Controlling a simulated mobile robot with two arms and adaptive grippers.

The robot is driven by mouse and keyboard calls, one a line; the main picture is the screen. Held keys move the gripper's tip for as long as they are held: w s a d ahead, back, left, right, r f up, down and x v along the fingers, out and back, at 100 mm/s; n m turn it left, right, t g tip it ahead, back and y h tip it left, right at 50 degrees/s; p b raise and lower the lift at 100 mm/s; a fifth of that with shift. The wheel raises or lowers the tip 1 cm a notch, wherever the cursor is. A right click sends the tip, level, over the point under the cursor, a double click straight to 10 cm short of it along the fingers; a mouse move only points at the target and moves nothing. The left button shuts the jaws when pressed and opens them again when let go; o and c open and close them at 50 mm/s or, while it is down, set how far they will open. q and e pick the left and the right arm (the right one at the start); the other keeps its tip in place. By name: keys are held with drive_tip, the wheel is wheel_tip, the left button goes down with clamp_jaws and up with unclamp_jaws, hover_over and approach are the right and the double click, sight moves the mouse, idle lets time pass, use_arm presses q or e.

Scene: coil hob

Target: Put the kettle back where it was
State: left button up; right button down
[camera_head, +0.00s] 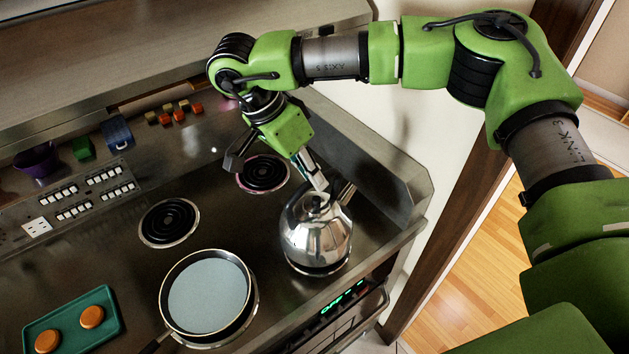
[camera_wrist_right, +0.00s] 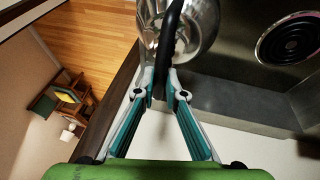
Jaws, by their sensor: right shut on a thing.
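The shiny metal kettle (camera_head: 316,238) stands upright over the front right part of the hob, with a dark ring just under its base. I cannot tell whether it rests fully on a coil there. My right gripper (camera_head: 320,184) reaches down to its top from behind. In the right wrist view, the gripper's fingers (camera_wrist_right: 162,82) are closed on the black kettle handle (camera_wrist_right: 170,40), and the kettle body (camera_wrist_right: 203,25) is just beyond them. My left gripper is not in view.
Bare coils lie at back right (camera_head: 263,173) and middle (camera_head: 168,222). A pan with a pale blue inside (camera_head: 208,292) stands left of the kettle. A green tray (camera_head: 105,325) with two orange-brown rounds lies at front left. Small blocks and switches line the back. A raised wall (camera_head: 385,175) borders the right.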

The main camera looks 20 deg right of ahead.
sight(324, 201)
drive_tip(key=shift+w+d+f, duration=0.2)
drive_tip(key=shift+f, duration=0.05)
wheel_tip(324, 201, down, 3)
drive_tip(key=p, duration=0.3)
drive_tip(key=shift+f, duration=0.1)
drive_tip(key=shift+f, duration=0.1)
drive_tip(key=shift+f+b, duration=0.15)
drive_tip(key=shift+b, duration=0.2)
drive_tip(key=c, duration=2.1)
unclamp_jaws()
